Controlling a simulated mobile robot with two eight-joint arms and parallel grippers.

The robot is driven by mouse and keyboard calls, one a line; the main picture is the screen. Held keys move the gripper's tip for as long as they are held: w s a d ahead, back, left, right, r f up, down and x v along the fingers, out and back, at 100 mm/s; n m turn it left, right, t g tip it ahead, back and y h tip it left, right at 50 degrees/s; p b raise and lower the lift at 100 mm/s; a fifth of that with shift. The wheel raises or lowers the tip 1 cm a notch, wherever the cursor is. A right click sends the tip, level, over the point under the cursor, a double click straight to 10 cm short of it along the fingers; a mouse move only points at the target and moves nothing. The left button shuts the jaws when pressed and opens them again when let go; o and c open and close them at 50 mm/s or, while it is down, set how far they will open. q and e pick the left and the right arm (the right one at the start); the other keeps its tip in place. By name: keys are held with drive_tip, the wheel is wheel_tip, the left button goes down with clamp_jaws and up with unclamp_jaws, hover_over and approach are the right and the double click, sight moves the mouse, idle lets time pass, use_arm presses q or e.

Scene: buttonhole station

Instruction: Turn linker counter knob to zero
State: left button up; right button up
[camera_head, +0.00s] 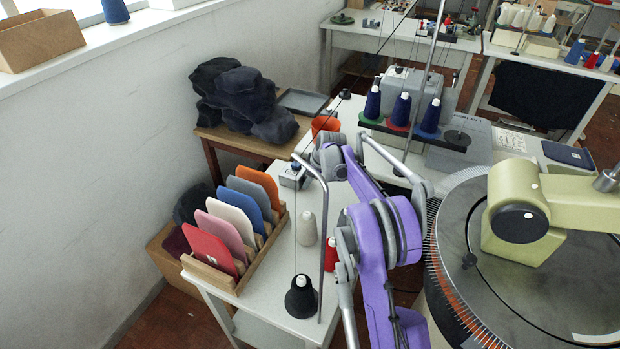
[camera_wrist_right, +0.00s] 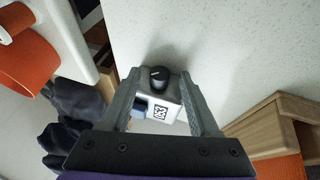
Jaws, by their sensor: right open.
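The linker counter is a small pale box (camera_wrist_right: 165,97) with a black round knob (camera_wrist_right: 159,78), a blue patch on one side and a black-and-white label. A short white pointer line shows on top of the knob. My right gripper (camera_wrist_right: 162,73) is open, with one finger on each side of the knob and box. I cannot tell whether either finger touches them. In the head view the counter (camera_head: 291,178) sits near the edge of the white table, beside the end of my purple right arm, which hides the gripper there. My left gripper is not in view.
A wooden rack (camera_head: 262,258) with coloured fabric panels stands left on the white table. A black yarn cone (camera_head: 301,297) and a bent metal rod (camera_head: 324,245) stand close to my arm. The round linking machine is right.

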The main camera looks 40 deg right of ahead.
clamp_jaws()
idle(0.3)
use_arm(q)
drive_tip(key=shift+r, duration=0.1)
use_arm(e)
drive_tip(key=shift+w+d+r+m+g+y+p, duration=0.1)
drive_tip(key=shift+d+m+g+y+p, duration=0.15)
drive_tip(key=shift+y+p, duration=0.4)
drive_tip(key=shift+w+d+r+m+g+y+p, duration=0.15)
drive_tip(key=shift+g+y+p, duration=0.2)
drive_tip(key=shift+y+p, duration=0.3)
drive_tip(key=y+p, duration=0.1)
drive_tip(key=p, duration=0.1)
drive_tip(key=g+y+p, duration=0.1)
drive_tip(key=p, duration=0.1)
drive_tip(key=g+y+p, duration=0.1)
drive_tip(key=y+p, duration=0.1)
drive_tip(key=p, duration=0.1)
drive_tip(key=shift+w+d+m, duration=0.2)
drive_tip(key=shift+d+m, duration=0.1)
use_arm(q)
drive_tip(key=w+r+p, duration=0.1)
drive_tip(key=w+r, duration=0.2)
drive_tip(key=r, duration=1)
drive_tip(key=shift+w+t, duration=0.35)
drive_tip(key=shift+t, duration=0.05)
use_arm(e)
drive_tip(key=shift+f, duration=0.25)
drive_tip(key=shift+s, duration=0.1)
